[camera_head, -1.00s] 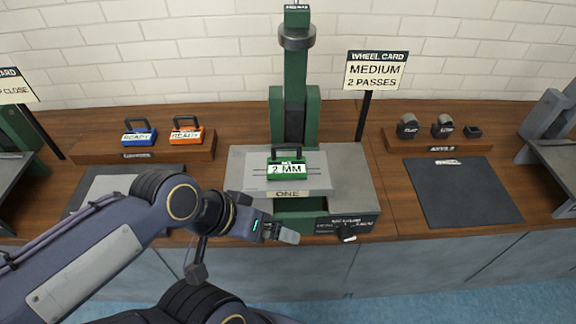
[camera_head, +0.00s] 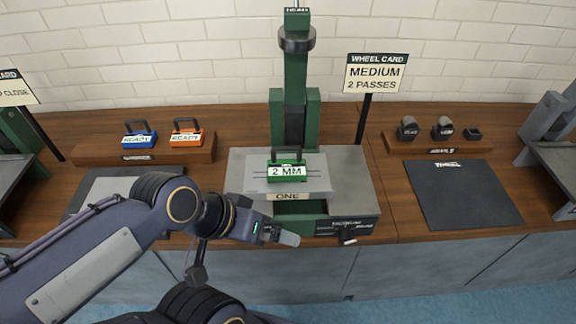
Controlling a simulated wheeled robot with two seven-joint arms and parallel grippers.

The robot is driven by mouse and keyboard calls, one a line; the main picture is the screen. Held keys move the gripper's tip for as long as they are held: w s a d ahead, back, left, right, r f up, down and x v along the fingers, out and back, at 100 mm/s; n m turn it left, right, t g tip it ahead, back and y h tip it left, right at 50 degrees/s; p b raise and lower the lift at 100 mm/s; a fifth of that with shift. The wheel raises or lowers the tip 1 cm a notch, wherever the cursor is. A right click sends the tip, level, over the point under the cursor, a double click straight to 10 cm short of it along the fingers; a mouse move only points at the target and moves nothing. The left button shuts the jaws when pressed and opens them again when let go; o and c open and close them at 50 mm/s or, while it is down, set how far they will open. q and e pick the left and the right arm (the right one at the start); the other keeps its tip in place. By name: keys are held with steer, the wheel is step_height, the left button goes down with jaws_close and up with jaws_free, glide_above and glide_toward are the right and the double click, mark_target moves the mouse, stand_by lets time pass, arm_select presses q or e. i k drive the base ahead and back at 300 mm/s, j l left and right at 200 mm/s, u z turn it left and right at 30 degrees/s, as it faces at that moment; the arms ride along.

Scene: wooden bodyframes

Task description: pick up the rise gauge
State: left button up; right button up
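A green block (camera_head: 287,172) with a dark handle and a white "2 MM" label sits on the grey bed (camera_head: 240,176) of the green press-like machine; no label names a rise gauge. The bed's front label reads "ONE". My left gripper (camera_head: 284,234) is in front of the bed, below and apart from the green block. Its fingers point right, and their gap cannot be made out. Nothing is visibly held. My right gripper is not in view.
A blue block (camera_head: 139,138) and an orange block (camera_head: 186,135), both labelled "READY", stand on a wooden rack at left. The wheel card (camera_head: 375,72) reads "MEDIUM 2 PASSES". Small dark pieces (camera_head: 442,129) sit on the right rack, behind an empty dark mat (camera_head: 462,192).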

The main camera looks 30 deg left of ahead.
mark_target(290, 169)
steer(key=j+u, duration=0.45)
steer(key=j, duration=0.35)
steer(key=j+u, duration=0.45)
steer(key=j, duration=0.4)
steer(key=i, duration=0.05)
